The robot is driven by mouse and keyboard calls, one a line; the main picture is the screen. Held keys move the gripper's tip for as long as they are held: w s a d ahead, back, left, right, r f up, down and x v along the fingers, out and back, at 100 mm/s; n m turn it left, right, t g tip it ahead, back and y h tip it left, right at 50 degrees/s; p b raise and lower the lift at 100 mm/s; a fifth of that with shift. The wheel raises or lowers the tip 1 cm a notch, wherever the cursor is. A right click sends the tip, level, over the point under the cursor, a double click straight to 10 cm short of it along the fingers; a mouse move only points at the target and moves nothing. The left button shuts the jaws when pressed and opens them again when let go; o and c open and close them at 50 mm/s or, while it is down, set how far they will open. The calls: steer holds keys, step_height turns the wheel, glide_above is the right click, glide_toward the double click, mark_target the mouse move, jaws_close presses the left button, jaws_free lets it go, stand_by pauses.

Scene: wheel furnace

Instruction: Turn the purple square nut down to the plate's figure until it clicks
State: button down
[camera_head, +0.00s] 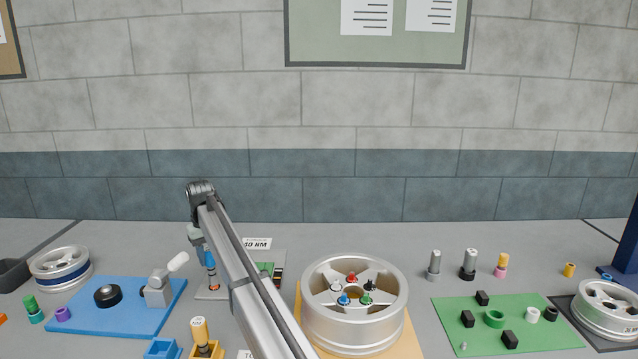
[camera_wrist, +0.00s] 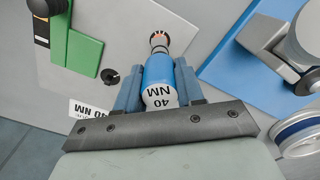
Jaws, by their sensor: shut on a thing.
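My gripper (camera_wrist: 157,70) is shut around a blue cylindrical tool (camera_wrist: 159,80) marked "40 NM". The tool's narrow orange and dark end points away from the gripper. In the head view the blue tool (camera_head: 209,261) hangs upright over a grey plate (camera_head: 206,293), its lower end close to the plate; whether they touch is unclear. A "40 NM" label (camera_head: 257,243) stands at the plate's back and also shows in the wrist view (camera_wrist: 92,108). I cannot make out a purple square nut at the tool's end. A small purple piece (camera_head: 62,314) lies at the left.
A green block (camera_wrist: 80,50) stands beside the tool on the plate. A blue mat (camera_head: 125,318) with a grey fixture (camera_head: 158,290) lies to the left. A wheel (camera_head: 354,325) with coloured nuts stands to the right. Yellow (camera_head: 207,350) and blue (camera_head: 162,349) holders are in front.

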steer(key=shift+r, duration=2)
steer(key=shift+w, duration=0.1)
steer(key=w+a+f+m, duration=0.1)
steer(key=w+m, duration=0.7)
steer(key=w, duration=1.1)
steer(key=shift+w+f, duration=0.15)
steer(key=shift+f, duration=0.3)
steer(key=shift+f, duration=1.4)
steer(key=c, duration=0.6)
jaws_free()
steer(key=shift+r, duration=0.1)
